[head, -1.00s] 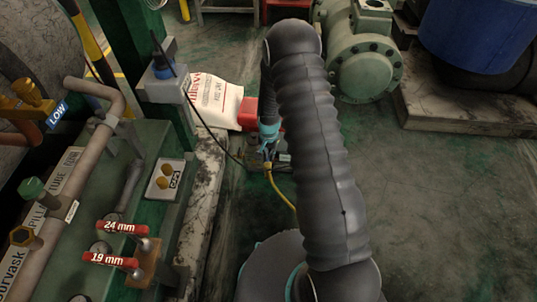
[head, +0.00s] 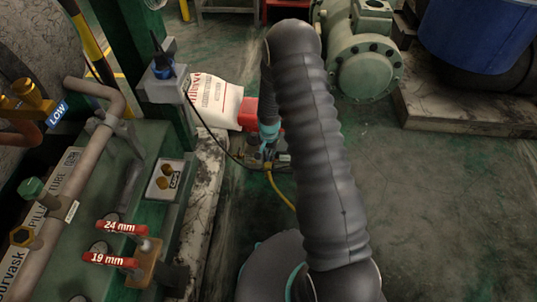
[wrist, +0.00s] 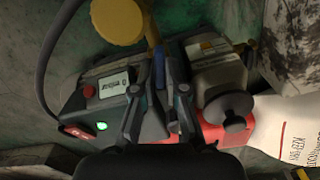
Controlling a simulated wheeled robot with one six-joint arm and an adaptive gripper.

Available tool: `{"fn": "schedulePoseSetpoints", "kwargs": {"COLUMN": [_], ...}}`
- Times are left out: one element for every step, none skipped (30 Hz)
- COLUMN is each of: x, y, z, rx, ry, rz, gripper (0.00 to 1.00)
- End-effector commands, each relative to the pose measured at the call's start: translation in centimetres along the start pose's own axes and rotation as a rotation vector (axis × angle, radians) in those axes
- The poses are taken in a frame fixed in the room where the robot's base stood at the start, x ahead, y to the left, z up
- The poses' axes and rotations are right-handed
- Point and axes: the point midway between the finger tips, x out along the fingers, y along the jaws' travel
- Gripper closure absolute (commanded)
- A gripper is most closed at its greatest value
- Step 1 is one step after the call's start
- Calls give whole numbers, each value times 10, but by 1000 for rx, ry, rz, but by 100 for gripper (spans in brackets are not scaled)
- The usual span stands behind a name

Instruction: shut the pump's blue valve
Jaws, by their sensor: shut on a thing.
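The pump shows in the wrist view as a grey body (wrist: 85,100) with a small display, a red button and a lit green lamp. In the head view the pump (head: 281,158) sits on the floor, mostly hidden behind my arm and gripper. The blue valve (wrist: 159,68) shows as a narrow blue piece between my fingertips, beside the yellow hose fitting. My gripper (wrist: 160,80) is shut on it; the fingers hide much of it, and its exact turn cannot be told. In the head view my gripper (head: 268,150) reaches down at the pump.
A yellow cap (wrist: 116,22) and a dark hose lie close to the fingers. A round black knob (wrist: 232,108) is right of them. A white sack (head: 216,100) lies beside the pump. A green skid with pipes and red-handled tools (head: 122,227) stands left.

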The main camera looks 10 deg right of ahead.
Motion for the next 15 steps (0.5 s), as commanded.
{"fn": "schedulePoseSetpoints", "kwargs": {"x": [0, 0, 0, 0, 0, 0, 0, 0, 1, 1, 1, 2, 2, 2, 3], "y": [0, 0, 0, 0, 0, 0, 0, 0, 0, 0, 0, 0, 0, 0, 0], "z": [0, 0, 0, 0, 0, 0, 0, 0, 0, 0, 0, 0, 0, 0, 0], "rx": [0, 0, 0, 0, 0, 0, 0, 0, 1, 6, 16, 36, 59, 84, 121], "ry": [-1, -1, -1, -1, -1, -1, -1, -1, -1, -1, -1, -1, 0, -1, -1], "rz": [0, 1, 1, 1, 1, 1, 1, 1, 1, 1, 0, 0, 0, 0, 1], "gripper": [100, 100, 100, 100, 100, 100, 100, 100, 100, 100, 100, 100, 100, 100, 100]}}
